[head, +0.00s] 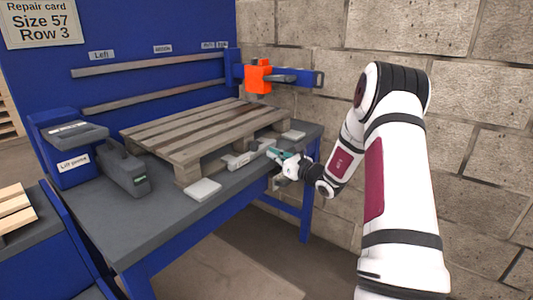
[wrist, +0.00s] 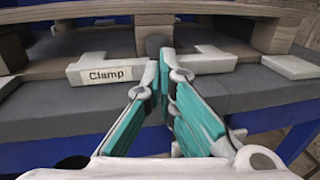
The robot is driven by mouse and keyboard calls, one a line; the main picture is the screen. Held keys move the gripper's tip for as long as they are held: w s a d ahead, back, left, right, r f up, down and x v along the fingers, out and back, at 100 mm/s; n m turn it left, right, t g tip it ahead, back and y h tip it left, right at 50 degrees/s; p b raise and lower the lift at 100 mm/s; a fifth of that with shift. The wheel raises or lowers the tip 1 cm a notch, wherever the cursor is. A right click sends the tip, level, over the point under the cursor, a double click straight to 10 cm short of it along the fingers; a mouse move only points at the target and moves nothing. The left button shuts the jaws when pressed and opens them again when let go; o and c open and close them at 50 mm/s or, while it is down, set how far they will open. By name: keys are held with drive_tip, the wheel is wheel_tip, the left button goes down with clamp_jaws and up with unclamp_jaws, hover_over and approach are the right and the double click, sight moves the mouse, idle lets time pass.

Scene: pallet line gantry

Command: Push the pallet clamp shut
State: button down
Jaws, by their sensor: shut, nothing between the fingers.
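The wooden pallet (head: 205,130) lies flat on the grey-topped bench. The pale clamp (head: 240,160) sits at the pallet's near edge; in the wrist view its label "Clamp" shows on a light block (wrist: 75,73), with a similar light piece (wrist: 208,62) right of my fingers. A small dark grey block (wrist: 157,44) stands between them, just beyond my fingertips. My gripper (head: 273,153) has teal fingers, shut and empty, pointing at the clamp from the bench's front. Its fingertips (wrist: 164,62) hide part of the clamp's middle. I cannot tell whether they touch it.
Pale pads (head: 203,190) (wrist: 292,66) flank the clamp. A grey case (head: 122,168) and a blue lift-point unit (head: 68,150) stand at the bench's left. An orange block (head: 258,77) sits on a rail behind the pallet. A block wall (head: 480,170) is close on the right.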

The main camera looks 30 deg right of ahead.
drive_tip(key=s+d+p, duration=0.1)
drive_tip(key=s, duration=0.7)
drive_tip(key=shift+d, duration=0.1)
